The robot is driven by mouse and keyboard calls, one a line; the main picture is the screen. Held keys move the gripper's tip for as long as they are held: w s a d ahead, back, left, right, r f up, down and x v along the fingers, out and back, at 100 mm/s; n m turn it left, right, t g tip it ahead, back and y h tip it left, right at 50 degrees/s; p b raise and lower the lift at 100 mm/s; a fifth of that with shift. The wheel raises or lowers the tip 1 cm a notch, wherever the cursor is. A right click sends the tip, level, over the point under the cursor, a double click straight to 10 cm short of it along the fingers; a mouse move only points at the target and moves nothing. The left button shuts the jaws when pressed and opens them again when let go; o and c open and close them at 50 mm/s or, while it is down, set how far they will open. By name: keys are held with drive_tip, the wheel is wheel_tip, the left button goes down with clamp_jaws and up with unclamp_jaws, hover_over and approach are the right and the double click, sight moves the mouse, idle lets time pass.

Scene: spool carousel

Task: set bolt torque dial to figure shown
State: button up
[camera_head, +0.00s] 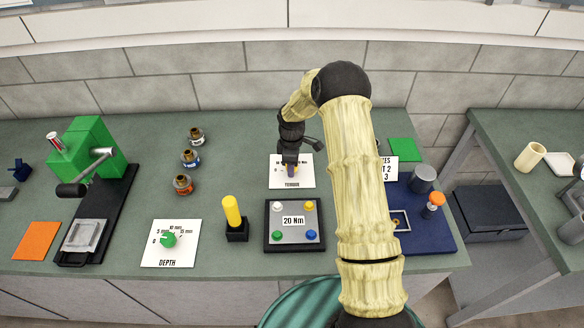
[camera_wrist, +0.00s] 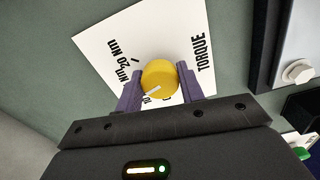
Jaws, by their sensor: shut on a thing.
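The yellow torque dial (camera_wrist: 160,78) sits on a white plate (camera_wrist: 92,42) lettered TORQUE. My gripper (camera_wrist: 160,88) is shut on the dial, with one purple finger on each side. The dial's white pointer points to the lower left in the wrist view, toward a label starting "10" that the left finger partly hides. The "20 Nm" label (camera_wrist: 118,54) is farther up, at the upper left of the dial. In the head view, a grey panel (camera_head: 277,237) carries a sign (camera_head: 293,220) reading "20 Nm"; my gripper (camera_head: 290,171) covers most of the dial there.
A depth plate (camera_head: 155,259) with a green dial (camera_head: 168,240), a yellow-handled tool in a black holder (camera_head: 237,235), and several small jars stand to the left. A blue tray (camera_head: 436,240) is on the right, partly behind my arm.

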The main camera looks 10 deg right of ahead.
drive_tip(key=m+b, duration=0.2)
drive_tip(key=m, duration=0.3)
drive_tip(key=shift+m, duration=0.3)
drive_tip(key=m+b, duration=0.1)
drive_tip(key=m, duration=0.4)
drive_tip(key=shift+w, duration=0.1)
drive_tip(key=shift+r+m, duration=0.1)
drive_tip(key=shift+m, duration=0.2)
drive_tip(key=o, duration=1)
wheel_tip(320, 180, up, 17)
drive_tip(key=b, duration=0.2)
drive_tip(key=shift+r+b, duration=0.15)
drive_tip(key=shift+b, duration=0.25)
